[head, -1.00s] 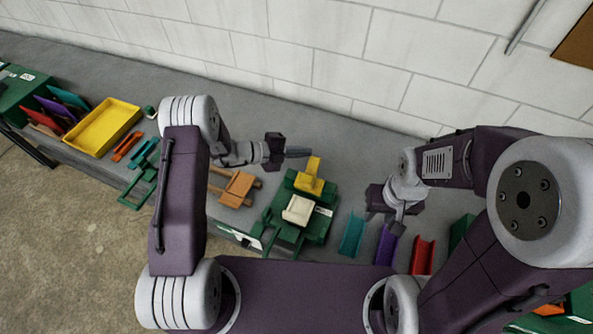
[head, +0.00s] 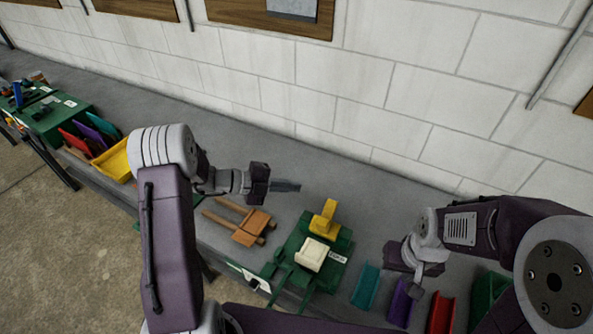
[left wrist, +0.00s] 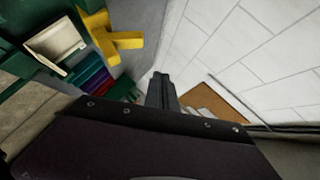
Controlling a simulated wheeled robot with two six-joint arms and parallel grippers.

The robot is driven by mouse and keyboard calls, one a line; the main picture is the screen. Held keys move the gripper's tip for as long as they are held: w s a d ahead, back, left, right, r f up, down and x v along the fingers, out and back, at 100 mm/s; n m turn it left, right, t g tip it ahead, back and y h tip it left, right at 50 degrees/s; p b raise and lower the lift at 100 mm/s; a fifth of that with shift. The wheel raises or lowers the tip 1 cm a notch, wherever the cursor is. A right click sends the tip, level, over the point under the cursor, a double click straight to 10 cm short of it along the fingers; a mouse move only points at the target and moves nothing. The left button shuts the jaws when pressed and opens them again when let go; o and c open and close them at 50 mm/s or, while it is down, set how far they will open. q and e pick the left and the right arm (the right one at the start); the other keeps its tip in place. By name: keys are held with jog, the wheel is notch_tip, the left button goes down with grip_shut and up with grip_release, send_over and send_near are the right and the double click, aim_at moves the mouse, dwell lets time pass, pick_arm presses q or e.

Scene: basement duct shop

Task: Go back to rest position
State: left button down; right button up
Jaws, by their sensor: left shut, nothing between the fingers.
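My left gripper (head: 287,186) is shut and empty. It is held above the grey bench, to the left of the green machine with the yellow part on top. In the left wrist view its closed fingers (left wrist: 162,90) point toward the white wall. My right gripper (head: 422,278) hangs over the bench near the coloured channel pieces at the right. Its fingertips are small and partly hidden, so I cannot tell whether it is open or shut.
The green machine (head: 302,272) carries a yellow piece (head: 325,219) and a cream block (head: 312,254). An orange wooden piece (head: 251,228) lies left of it. Teal (head: 365,286), purple (head: 400,302) and red (head: 441,312) channels lie right. A yellow tray (head: 115,160) stands far left. The bench behind is clear.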

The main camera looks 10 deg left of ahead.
pick_arm(q)
jog(key=s+d+f+m+g+b, duration=0.25)
jog(key=s+d+m+b, duration=0.25)
jog(key=d+b, duration=0.25)
jog(key=s+f+m+g+y+b, duration=0.3)
jog(key=s+f+m+y+b, duration=0.25)
jog(key=s+m, duration=0.55)
jog(key=s+a+f+m+y, duration=0.1)
jog(key=a+m, duration=0.3)
jog(key=m, duration=0.5)
jog(key=s+a+f+m+t+y, duration=0.1)
jog(key=s+a+f+m+y, duration=0.1)
jog(key=m, duration=0.8)
jog(key=s+a+f+m+y, duration=0.1)
jog(key=a+f+m+y, duration=0.3)
jog(key=a+m, duration=0.4)
jog(key=shift+s+a+f+m+b, duration=0.25)
jog(key=shift+m+b, duration=0.1)
jog(key=shift+m, duration=0.55)
